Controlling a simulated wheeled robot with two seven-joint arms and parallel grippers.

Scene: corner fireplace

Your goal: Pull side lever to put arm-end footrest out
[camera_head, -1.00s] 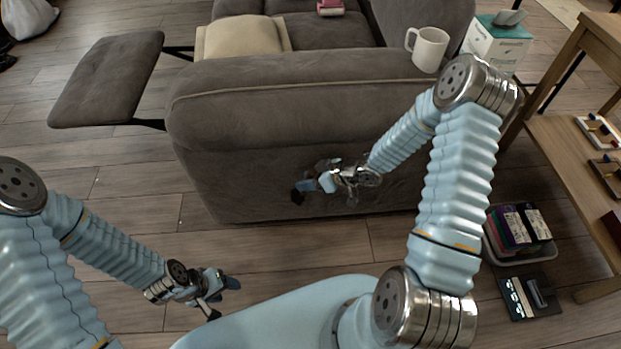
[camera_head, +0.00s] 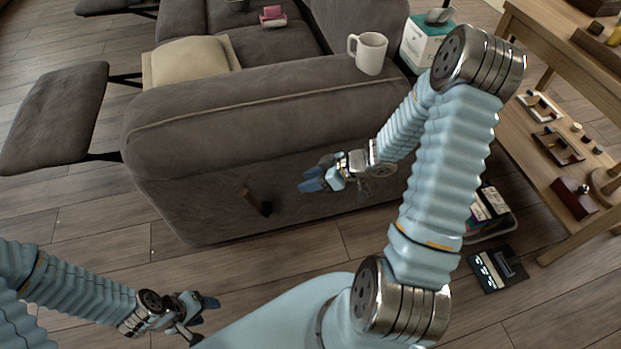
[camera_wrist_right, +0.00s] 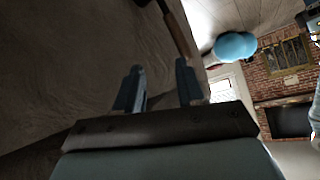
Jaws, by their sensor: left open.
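The side lever (camera_head: 254,201), a short brown handle on a dark pivot, sits low on the grey sofa's (camera_head: 290,110) arm-end side and is tilted. It also shows in the right wrist view (camera_wrist_right: 175,28), beyond the fingertips. The arm-end footrest (camera_head: 55,118) is out, held level on dark struts at the left. My right gripper (camera_head: 312,181) is to the right of the lever, apart from it; in the wrist view its fingers (camera_wrist_right: 158,85) are spread with nothing between them. My left gripper (camera_head: 204,312) is open and empty, low over the floor.
A white mug (camera_head: 369,53) and a beige cushion (camera_head: 190,62) rest on the sofa. A wooden table (camera_head: 535,175) stands at right, with a bin (camera_head: 490,230) and a dark case (camera_head: 498,270) on the floor beside it. The floor before the sofa is mostly clear.

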